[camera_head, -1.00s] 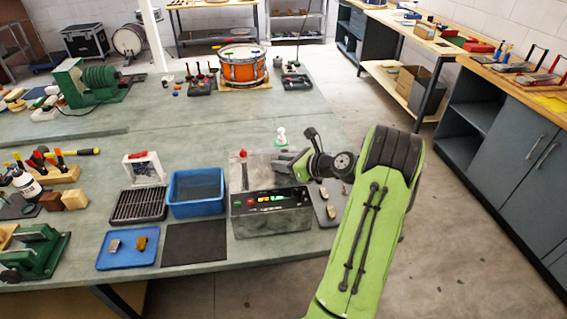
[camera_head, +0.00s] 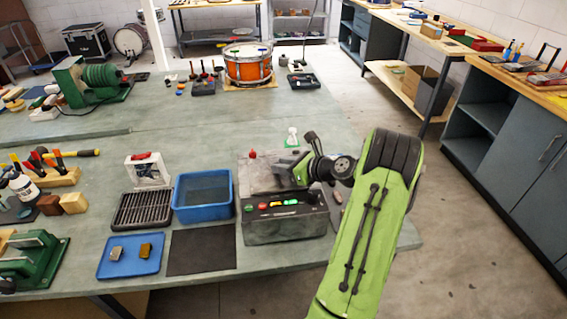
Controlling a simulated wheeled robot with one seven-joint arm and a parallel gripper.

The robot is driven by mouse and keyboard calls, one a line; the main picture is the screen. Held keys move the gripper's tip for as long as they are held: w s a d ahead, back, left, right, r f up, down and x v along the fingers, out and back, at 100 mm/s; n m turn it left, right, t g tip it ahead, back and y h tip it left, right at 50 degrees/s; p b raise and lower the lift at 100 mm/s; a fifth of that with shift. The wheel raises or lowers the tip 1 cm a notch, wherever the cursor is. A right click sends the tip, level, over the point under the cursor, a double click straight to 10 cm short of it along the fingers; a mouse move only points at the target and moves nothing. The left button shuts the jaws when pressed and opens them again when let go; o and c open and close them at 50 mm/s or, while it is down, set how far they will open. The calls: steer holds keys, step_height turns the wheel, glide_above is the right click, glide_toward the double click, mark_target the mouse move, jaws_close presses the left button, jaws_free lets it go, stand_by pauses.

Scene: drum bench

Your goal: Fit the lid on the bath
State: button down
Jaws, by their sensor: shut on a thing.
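The bath (camera_head: 285,228) is a grey metal box on the bench, with a row of coloured buttons on its sloped front. The lid (camera_head: 262,175) is a flat grey plate over the top of the bath. It looks level, but I cannot tell if it is seated or just above the rim. My gripper (camera_head: 292,170) is at the right part of the lid and is shut on it. The fingers and wrist hide the grip point and the right rear of the bath.
A blue tub (camera_head: 204,212) and a black rack (camera_head: 142,211) stand left of the bath. A dark mat (camera_head: 201,250) and a blue tray (camera_head: 130,257) lie in front. A white piece on a green base (camera_head: 292,137) stands behind. The bench's right edge is close.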

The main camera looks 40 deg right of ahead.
steer(key=shift+f, duration=0.45)
stand_by(0.4)
steer(key=c, duration=0.8)
jaws_free()
steer(key=p+v, duration=0.2)
steer(key=v, duration=1.3)
steer(key=shift+s+r, duration=0.2)
steer(key=shift+s, duration=0.15)
